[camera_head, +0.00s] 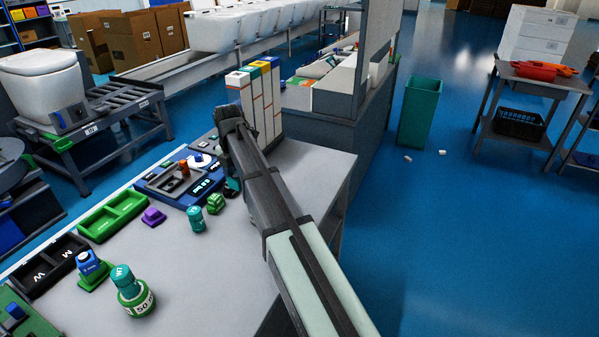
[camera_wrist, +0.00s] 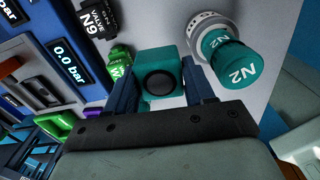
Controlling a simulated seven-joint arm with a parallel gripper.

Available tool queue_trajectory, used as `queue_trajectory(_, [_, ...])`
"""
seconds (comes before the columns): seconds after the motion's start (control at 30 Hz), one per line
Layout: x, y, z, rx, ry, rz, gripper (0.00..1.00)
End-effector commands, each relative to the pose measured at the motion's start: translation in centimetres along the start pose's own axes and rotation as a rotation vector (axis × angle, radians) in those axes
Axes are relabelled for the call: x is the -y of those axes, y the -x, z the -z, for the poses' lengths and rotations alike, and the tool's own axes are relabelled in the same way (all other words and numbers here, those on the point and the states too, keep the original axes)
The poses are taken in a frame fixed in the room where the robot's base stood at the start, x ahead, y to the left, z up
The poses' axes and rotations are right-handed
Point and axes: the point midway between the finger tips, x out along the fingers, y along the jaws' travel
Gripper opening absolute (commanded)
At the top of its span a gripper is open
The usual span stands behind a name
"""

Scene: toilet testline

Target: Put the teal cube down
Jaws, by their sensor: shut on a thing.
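The teal cube (camera_wrist: 158,74) has a dark round recess on the face toward the wrist camera. It sits between the two blue fingers of my gripper (camera_wrist: 166,82), which is shut on it. In the head view, my arm hides most of the gripper, and a small teal patch (camera_head: 233,186) shows beside it near the panel. I cannot tell whether the cube touches the grey tabletop (camera_head: 240,245). In the wrist view, a teal cylinder marked N2 (camera_wrist: 228,58) stands close to the right of the cube.
A blue panel (camera_wrist: 62,62) with a gauge reading 0.0 bar lies left of the gripper. A black valve block (camera_wrist: 97,30) and a green block (camera_wrist: 117,54) are close by. Tall boxes (camera_head: 262,100) stand behind the arm. The tabletop's front middle is bare.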

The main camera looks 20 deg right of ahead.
Motion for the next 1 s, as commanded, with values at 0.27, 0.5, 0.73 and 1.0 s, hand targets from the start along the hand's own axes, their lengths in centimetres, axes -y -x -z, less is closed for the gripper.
queue_trajectory(0.27, [0.7, 0.1, -12.8, 0.000, -0.139, 0.000, 0.20])
queue_trajectory(0.5, [3.1, -0.1, -22.4, 0.000, -0.243, 0.000, 0.20])
queue_trajectory(0.73, [5.2, -0.2, -27.9, 0.000, -0.305, 0.000, 0.20])
queue_trajectory(1.0, [6.1, -1.2, -29.6, 0.000, -0.324, 0.000, 0.20])
